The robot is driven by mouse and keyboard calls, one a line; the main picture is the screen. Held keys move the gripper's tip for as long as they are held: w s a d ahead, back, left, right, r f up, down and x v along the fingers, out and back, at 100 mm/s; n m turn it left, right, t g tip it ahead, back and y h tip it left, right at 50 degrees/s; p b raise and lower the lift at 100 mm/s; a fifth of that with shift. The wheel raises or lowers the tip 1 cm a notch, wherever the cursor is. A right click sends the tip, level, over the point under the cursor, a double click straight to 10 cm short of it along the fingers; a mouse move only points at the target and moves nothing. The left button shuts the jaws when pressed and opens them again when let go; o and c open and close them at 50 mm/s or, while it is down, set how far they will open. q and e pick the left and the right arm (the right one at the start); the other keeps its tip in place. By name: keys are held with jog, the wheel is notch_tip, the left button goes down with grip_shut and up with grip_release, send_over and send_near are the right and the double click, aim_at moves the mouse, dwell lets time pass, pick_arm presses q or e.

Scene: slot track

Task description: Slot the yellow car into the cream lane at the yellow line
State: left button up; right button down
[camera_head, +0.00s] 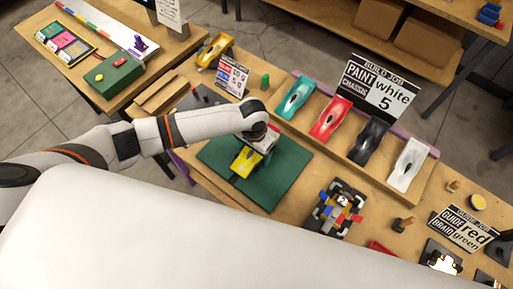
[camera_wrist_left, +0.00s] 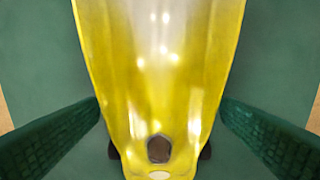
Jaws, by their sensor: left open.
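A yellow car (camera_head: 245,163) sits on a dark green mat (camera_head: 287,165) on the workbench. My left gripper (camera_head: 255,138) is right above it, with the arm reaching in from the left. A second yellow car (camera_head: 214,50) stands further back on the bench. I cannot make out a cream lane or a yellow line for certain. My right gripper is not in view.
Teal (camera_head: 297,97), red (camera_head: 331,118), black (camera_head: 369,139) and white (camera_head: 407,164) car bodies stand in a wooden rack. A chassis (camera_head: 336,208) lies in front. A long white strip (camera_head: 104,22) with coloured edge marks lies on another table at the back left.

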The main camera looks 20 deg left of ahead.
pick_arm(q)
jog(key=c, duration=1.2)
